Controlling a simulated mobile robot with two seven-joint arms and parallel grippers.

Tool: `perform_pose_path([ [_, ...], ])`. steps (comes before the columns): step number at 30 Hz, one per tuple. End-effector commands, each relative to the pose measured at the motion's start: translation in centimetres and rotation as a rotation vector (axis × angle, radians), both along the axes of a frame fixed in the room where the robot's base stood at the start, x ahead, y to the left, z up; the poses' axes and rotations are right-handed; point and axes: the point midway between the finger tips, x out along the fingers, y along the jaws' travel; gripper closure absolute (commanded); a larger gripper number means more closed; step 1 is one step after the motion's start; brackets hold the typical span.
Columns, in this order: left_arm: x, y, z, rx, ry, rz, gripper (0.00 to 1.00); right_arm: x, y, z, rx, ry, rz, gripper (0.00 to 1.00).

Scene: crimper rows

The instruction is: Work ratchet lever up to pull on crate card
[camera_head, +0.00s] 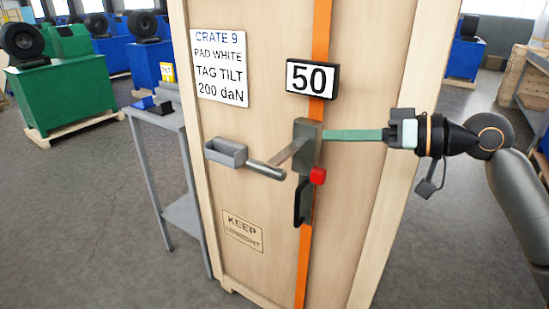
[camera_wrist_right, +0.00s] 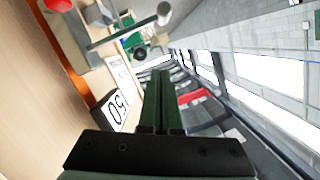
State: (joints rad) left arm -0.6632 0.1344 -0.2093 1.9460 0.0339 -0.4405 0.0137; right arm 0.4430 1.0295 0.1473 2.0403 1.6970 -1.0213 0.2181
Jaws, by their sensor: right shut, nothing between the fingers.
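The tall wooden crate (camera_head: 375,100) carries a vertical orange strap (camera_head: 318,40) with a grey ratchet (camera_head: 306,145). The ratchet lever (camera_head: 267,170) sticks out to the lower left, ending in a grey round grip; it also shows in the right wrist view (camera_wrist_right: 130,32). A red button (camera_head: 318,176) sits below the ratchet. The display (camera_head: 312,79) above reads 50. The white crate card (camera_head: 219,68) reads Crate 9, pad white, tag tilt, 200 daN. My right gripper (camera_head: 328,135) is shut and empty, its tips close beside the ratchet's right side; contact is unclear. My left gripper is out of view.
A small grey open bin (camera_head: 226,152) is fixed to the crate left of the ratchet. A grey bench (camera_head: 150,116) with dark, blue and yellow items stands at left. A "keep" label (camera_head: 242,230) is lower on the crate. Green and blue machines stand behind.

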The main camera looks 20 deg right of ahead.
Motion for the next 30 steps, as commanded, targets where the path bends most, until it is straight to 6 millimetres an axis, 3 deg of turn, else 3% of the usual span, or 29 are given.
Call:
perform_pose_path([
  [13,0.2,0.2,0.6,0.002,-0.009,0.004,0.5,0.9,0.9,-0.1,0.0,-0.001,0.001,1.0],
  [27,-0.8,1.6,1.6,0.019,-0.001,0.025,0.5,7.1,7.1,-1.9,0.002,-0.002,0.003,1.0],
  [30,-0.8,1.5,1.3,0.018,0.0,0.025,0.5,6.6,7.5,-3.9,-0.003,0.002,0.001,1.0],
])
